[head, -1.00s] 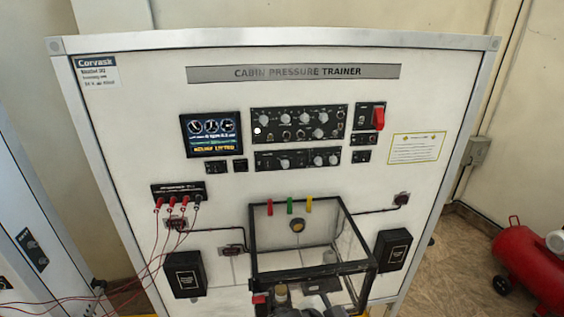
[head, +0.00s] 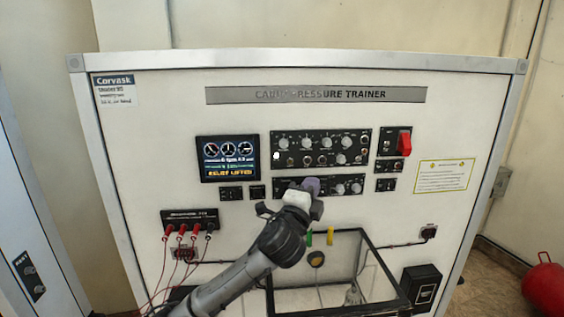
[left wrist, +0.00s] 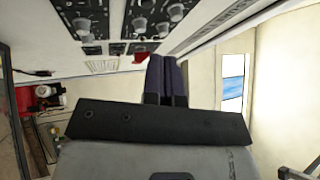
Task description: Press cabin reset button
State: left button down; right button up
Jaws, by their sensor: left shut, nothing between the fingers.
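The cabin pressure trainer (head: 230,130) is a large white upright panel with black control modules. I cannot make out which control is the cabin reset button, as the small labels are unreadable. My left gripper (head: 311,186) is shut and empty, in front of the lower knob module (head: 348,186), and hides part of it. I cannot tell whether it touches the panel. In the left wrist view its purple-dark fingers (left wrist: 166,78) are together, with black modules (left wrist: 95,18) beyond. My right gripper is not in view.
The upper knob module (head: 320,149), a lit display (head: 229,159) and a red switch (head: 404,142) surround the gripper. A clear box (head: 385,281) juts out below. Red leads (head: 168,255) hang at left. A red tank (head: 546,288) stands at right.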

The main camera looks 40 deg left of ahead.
aim_at(308, 161)
pick_arm(q)
jog(key=m, duration=0.1)
jog(key=d+r+m+t+h, duration=0.1)
jog(key=m, duration=0.1)
jog(key=d+m+h, duration=0.1)
jog(key=m, duration=0.1)
jog(key=shift+d+r+t, duration=0.2)
jog(key=shift+r+t, duration=0.05)
jog(key=shift+t, duration=0.15)
jog(key=shift+m, duration=0.3)
jog(key=shift+a, duration=0.1)
jog(key=shift+w+a+b, duration=0.25)
jog(key=shift+w+a, duration=1.15)
jog(key=shift+a, duration=0.3)
jog(key=shift+w+a+b, duration=0.25)
jog(key=shift+w+a, duration=1.1)
jog(key=shift+a, duration=0.3)
